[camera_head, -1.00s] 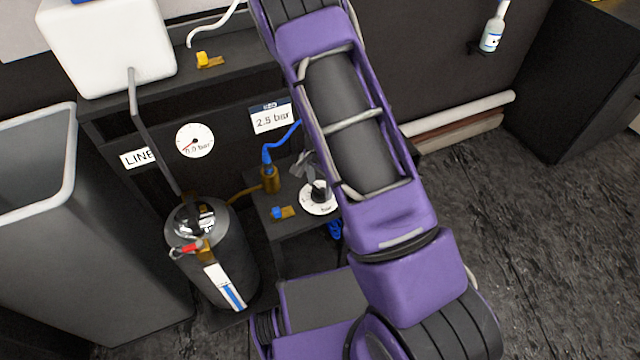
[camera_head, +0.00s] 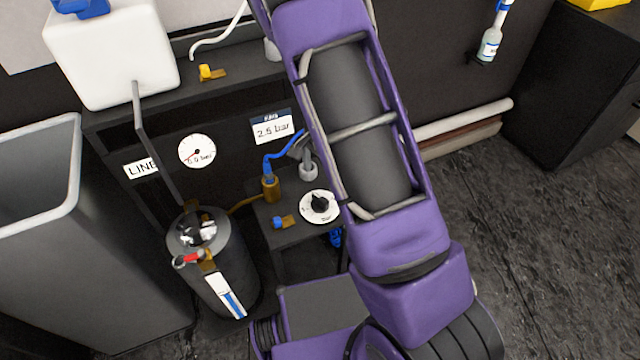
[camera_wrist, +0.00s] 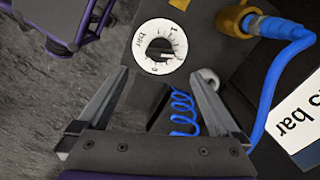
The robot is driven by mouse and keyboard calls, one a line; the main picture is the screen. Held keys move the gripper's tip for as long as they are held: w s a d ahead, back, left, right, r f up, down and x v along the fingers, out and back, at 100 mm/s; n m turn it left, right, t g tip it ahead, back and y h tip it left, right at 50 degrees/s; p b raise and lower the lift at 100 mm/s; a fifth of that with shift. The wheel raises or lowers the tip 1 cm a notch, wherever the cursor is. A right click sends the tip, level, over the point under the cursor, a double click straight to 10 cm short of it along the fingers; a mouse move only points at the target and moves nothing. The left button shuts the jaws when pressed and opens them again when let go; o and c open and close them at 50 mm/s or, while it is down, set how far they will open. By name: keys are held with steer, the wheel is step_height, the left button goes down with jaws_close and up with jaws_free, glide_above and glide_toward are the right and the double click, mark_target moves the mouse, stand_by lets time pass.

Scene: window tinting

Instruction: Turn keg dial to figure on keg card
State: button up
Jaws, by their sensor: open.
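The keg dial (camera_head: 320,206) is a white disc with a black knob on a dark shelf; its setting is too small to read. It also shows in the wrist view (camera_wrist: 160,46), with "bar" and partly legible figures around the knob. The keg card (camera_head: 272,128) reads 2.5 bar; part of it shows at the wrist view's right edge (camera_wrist: 300,118). The round gauge (camera_head: 197,152) appears to read 0.0 bar. My gripper (camera_wrist: 158,73) is open and empty, its fingertips apart from the dial.
A dark keg (camera_head: 228,275) stands left of the shelf. A blue hose (camera_wrist: 285,35) runs from a brass fitting (camera_head: 270,186) beside the dial. A grey bin (camera_head: 40,230) is at left.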

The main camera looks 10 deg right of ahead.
step_height(320, 180, up, 8)
steer(key=p, duration=0.1)
steer(key=shift+r, duration=0.15)
stand_by(0.5)
